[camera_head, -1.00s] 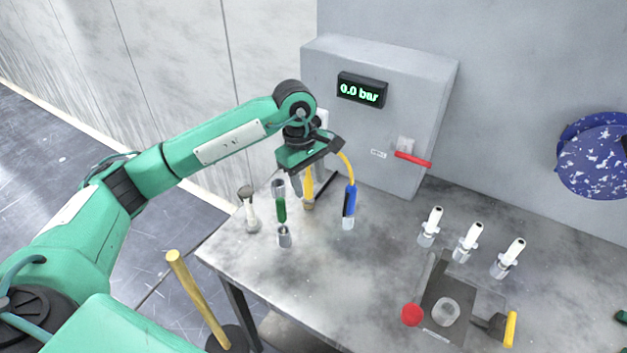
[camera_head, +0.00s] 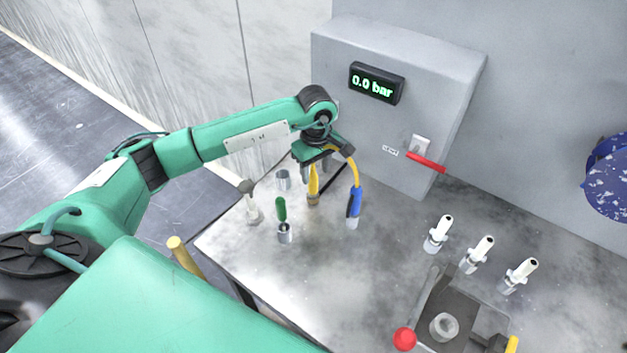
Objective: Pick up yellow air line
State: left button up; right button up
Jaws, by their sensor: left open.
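The yellow air line (camera_head: 354,172) arches out from behind my left gripper and comes down into a blue-handled fitting (camera_head: 354,204) that stands upright on the table. My left gripper (camera_head: 316,168) is open, pointing down close to the left of the line's arch. A yellow upright piece (camera_head: 313,184) stands just below the gripper; whether the fingers touch it cannot be told. The gripper hides the line's far end. My right gripper is not in view.
A grey box (camera_head: 395,125) with a "0.0 bar" display (camera_head: 376,83) and red lever (camera_head: 426,162) stands behind. A green-handled tool (camera_head: 281,210) stands nearby. Several white nozzles, including one (camera_head: 438,233), stand right. The table's (camera_head: 335,275) middle is clear.

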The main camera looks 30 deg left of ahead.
aim_at(314, 176)
pick_arm(q)
jog(key=shift+a+f+p, duration=0.2)
jog(key=shift+f+p, duration=0.65)
jog(key=shift+p, duration=0.1)
notch_tip(314, 176, down, 3)
jog(key=shift+w+a+f+p, duration=0.1)
jog(key=shift+p, duration=0.65)
jog(key=shift+f, duration=0.2)
jog(key=c, duration=0.9)
grip_shut()
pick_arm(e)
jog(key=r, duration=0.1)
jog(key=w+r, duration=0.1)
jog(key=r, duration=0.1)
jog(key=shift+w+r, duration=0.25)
